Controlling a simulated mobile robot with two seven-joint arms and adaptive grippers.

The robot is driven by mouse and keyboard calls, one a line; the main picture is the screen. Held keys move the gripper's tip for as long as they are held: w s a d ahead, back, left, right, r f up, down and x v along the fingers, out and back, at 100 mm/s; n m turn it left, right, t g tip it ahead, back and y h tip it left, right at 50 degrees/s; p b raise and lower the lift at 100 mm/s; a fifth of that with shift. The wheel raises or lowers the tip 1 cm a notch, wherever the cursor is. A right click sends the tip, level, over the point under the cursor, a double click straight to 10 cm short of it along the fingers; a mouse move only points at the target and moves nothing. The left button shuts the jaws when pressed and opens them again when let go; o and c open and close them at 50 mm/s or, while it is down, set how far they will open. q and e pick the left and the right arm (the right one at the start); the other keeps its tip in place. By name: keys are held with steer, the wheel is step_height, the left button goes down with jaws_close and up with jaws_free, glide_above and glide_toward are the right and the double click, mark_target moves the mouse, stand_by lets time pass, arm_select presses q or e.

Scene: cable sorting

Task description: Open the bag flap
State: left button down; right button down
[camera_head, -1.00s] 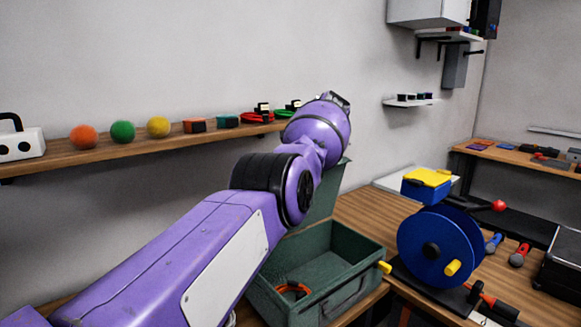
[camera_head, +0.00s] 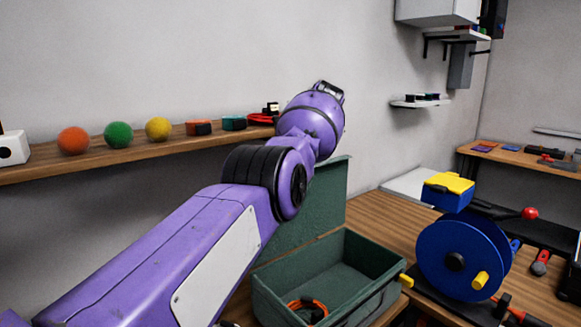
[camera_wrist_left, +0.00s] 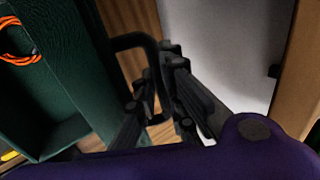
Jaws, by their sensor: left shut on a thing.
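The green bag (camera_head: 382,292) stands on the wooden bench with its top open. Its flap (camera_head: 325,195) stands up at the back, partly hidden by my left arm. In the left wrist view the flap's black handle (camera_wrist_left: 128,40) loops out from the green side (camera_wrist_left: 70,70). My left gripper (camera_wrist_left: 160,78) is shut on this handle. In the head view the gripper is hidden behind my purple arm. An orange cable (camera_head: 308,306) lies inside the bag and also shows in the wrist view (camera_wrist_left: 14,42). My right gripper is not in view.
A blue reel (camera_head: 440,258) and a blue box with a yellow lid (camera_head: 448,190) stand right of the bag. A wall shelf (camera_head: 60,168) with coloured balls and small boxes runs behind my arm.

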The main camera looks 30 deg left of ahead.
arm_select(q)
steer(key=shift+a+f, duration=0.2)
steer(key=shift+a, duration=0.35)
steer(key=c, duration=2.1)
jaws_free()
steer(key=shift+d+f, duration=0.1)
steer(key=v, duration=1.2)
steer(key=shift+w+d+r, duration=0.2)
steer(key=shift+d+r, duration=0.05)
steer(key=shift+r, duration=0.15)
steer(key=shift+s+r, duration=0.1)
steer(key=shift+s, duration=0.05)
steer(key=shift+c, duration=0.3)
